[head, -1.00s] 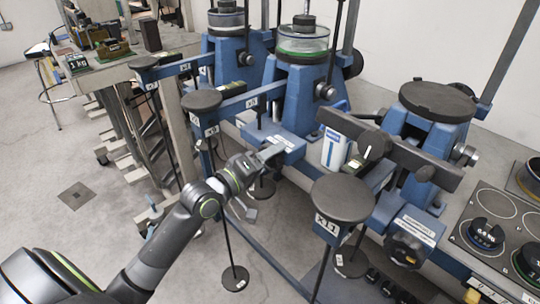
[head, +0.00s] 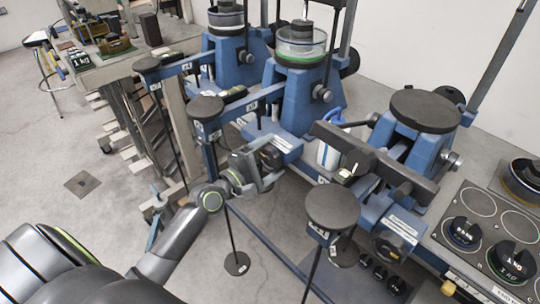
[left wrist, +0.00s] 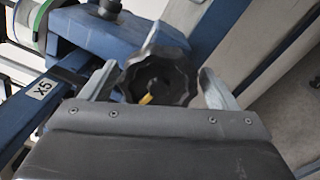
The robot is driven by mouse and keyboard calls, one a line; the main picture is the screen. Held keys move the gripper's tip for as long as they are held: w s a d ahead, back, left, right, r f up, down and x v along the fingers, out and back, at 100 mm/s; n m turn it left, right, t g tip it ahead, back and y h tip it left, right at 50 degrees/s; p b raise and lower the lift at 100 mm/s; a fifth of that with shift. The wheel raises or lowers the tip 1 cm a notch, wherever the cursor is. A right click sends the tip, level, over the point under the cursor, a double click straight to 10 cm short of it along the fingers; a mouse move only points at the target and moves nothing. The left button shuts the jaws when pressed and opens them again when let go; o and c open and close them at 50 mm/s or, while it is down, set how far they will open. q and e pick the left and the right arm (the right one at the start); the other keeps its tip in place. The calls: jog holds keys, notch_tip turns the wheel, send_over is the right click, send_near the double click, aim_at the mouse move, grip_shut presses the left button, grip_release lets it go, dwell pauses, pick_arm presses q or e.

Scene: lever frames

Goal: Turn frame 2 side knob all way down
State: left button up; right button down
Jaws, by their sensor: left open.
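The side knob (left wrist: 160,72) is black and lobed, with a yellow mark at its middle, in the left wrist view. It sits between the two fingers of my left gripper (left wrist: 158,88), which are open around it. I cannot tell whether either finger touches it. In the head view my left gripper (head: 274,165) is at the front end of the middle blue lever frame (head: 296,95), and it partly hides the knob (head: 268,156). An arm of this frame carries an X5 label (left wrist: 41,90) in the left wrist view. My right gripper is not in view.
A nearer blue frame (head: 426,135) stands to the right with a round black plate (head: 332,207). A farther blue frame (head: 232,60) stands behind. A hanging rod with a disc (head: 236,263) is below my left gripper. A weight tray (head: 480,235) is at right.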

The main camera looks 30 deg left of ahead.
pick_arm(q)
jog(key=shift+s, duration=0.1)
jog(key=shift+v, duration=3.05)
